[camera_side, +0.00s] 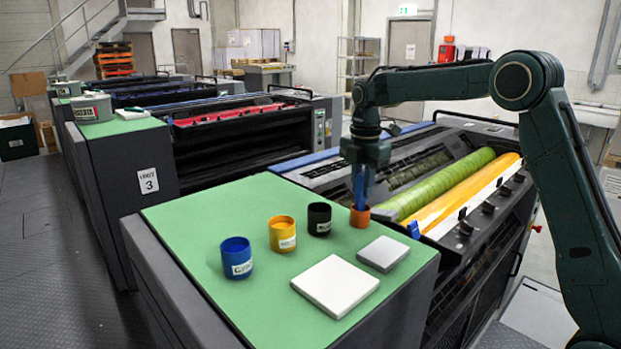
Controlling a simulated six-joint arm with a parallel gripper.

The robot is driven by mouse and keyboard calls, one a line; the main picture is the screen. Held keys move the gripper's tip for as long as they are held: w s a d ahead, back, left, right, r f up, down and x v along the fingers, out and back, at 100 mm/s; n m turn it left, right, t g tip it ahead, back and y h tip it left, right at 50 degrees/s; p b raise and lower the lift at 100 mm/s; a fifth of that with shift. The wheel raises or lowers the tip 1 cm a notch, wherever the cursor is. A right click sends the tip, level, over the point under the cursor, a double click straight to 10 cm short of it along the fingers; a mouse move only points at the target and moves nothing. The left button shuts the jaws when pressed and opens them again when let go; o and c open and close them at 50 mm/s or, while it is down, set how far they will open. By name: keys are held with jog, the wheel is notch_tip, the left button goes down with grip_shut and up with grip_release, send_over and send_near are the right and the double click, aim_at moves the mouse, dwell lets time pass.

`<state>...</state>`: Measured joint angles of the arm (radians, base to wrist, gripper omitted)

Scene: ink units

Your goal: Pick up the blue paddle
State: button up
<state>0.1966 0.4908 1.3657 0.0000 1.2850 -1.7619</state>
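My gripper (362,188) points straight down over the far right corner of the green-topped unit. A blue paddle (360,185) stands roughly upright between its dark fingers. The paddle's lower end is hidden in a small orange-brown cup (360,217) on the green top. The fingers are beside the paddle, just above the cup's rim. The view is too small to tell whether they touch it.
A blue pot (236,258), a yellow pot (282,234) and a black pot (319,218) stand left of the cup. A white slab (335,286) and a smaller grey slab (383,254) lie in front. A press with green and yellow rollers (445,184) adjoins on the right.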

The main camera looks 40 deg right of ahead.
grip_shut()
jog(key=shift+r, duration=0.1)
jog(key=shift+r, duration=4.9)
